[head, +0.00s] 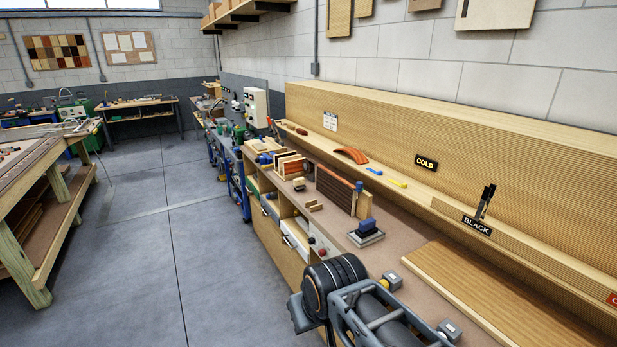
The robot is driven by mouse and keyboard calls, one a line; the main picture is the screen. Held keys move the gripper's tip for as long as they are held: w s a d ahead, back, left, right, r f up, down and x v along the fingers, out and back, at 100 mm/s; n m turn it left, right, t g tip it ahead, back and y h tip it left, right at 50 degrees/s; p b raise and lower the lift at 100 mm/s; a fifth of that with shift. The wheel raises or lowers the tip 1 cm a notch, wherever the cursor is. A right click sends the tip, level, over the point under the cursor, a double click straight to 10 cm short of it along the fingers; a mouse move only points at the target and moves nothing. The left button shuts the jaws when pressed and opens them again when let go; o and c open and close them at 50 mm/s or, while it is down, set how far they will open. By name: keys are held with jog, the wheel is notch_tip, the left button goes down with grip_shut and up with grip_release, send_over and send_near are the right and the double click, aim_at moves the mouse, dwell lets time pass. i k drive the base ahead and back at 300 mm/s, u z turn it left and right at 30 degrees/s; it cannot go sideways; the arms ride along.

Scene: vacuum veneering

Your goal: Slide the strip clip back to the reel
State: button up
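I cannot make out a strip clip or a reel with certainty in the head view. A small blue piece (374,171) and a yellow piece (397,183) lie on the ledge along the back of the bench. A blue block on a grey plate (366,238) sits on the bench top. Dark parts of my own arm fill the bottom middle and cover part of the bench's front edge. My gripper's fingers do not show.
A long wooden panel (495,295) lies on the bench at the right. Upright brown boards (335,189) stand farther along it. A black holder labelled BLACK (477,226) and a COLD sign (426,162) are at the back. The grey floor (150,250) at left is clear.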

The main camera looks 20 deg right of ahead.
aim_at(360, 184)
jog(key=u, duration=0.05)
jog(key=i, duration=1.05)
jog(key=z, duration=0.55)
jog(key=i, duration=0.4)
jog(key=z, duration=0.2)
